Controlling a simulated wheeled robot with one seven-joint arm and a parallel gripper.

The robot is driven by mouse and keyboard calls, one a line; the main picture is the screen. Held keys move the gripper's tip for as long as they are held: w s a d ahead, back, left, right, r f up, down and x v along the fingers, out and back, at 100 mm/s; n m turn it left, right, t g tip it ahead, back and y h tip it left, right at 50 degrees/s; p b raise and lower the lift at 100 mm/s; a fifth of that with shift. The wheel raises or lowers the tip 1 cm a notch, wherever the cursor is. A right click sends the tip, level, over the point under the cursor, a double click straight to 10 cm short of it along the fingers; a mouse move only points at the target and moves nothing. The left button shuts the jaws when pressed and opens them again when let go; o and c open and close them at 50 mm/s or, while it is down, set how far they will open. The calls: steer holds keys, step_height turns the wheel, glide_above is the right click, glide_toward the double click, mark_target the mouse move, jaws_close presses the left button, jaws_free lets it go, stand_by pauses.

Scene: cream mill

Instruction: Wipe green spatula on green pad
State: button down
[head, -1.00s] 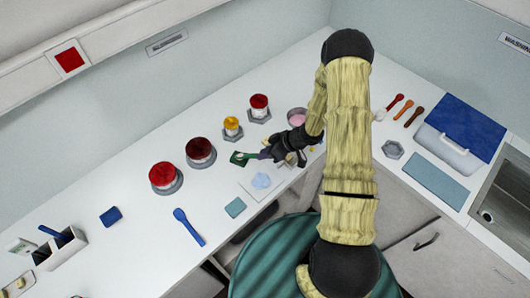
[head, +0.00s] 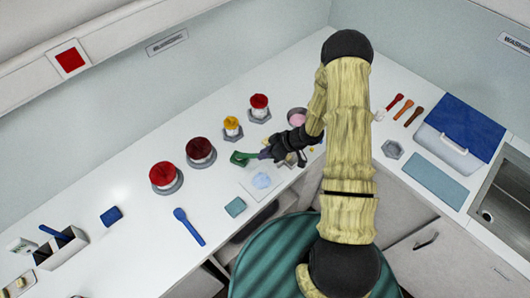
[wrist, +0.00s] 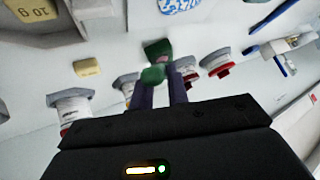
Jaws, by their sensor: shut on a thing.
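My gripper (head: 268,152) is shut on the green spatula (head: 243,158), low over the counter in the head view. In the wrist view, the two purple fingers (wrist: 162,82) close around the spatula, and its green end (wrist: 152,75) shows at their tips. In the head view, the spatula and gripper largely hide the pad.
A white sheet with blue powder (head: 261,180) lies close in front of my gripper. Red jars (head: 164,175) and a yellow jar (head: 232,126) stand behind on grey bases. A pink bowl (head: 297,117) is to the right.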

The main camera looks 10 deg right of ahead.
steer(key=shift+s+d, duration=0.35)
steer(key=shift+d, duration=0.4)
steer(key=shift+a, duration=0.15)
steer(key=shift+w+a+p, duration=0.3)
steer(key=shift+w+a, duration=0.05)
steer(key=shift+a, duration=0.3)
steer(key=shift+d, duration=0.1)
steer(key=shift+s+d, duration=0.35)
steer(key=shift+d, duration=0.3)
steer(key=shift+a, duration=0.1)
steer(key=shift+w+a, duration=0.35)
steer(key=shift+a, duration=0.3)
steer(key=shift+d, duration=0.1)
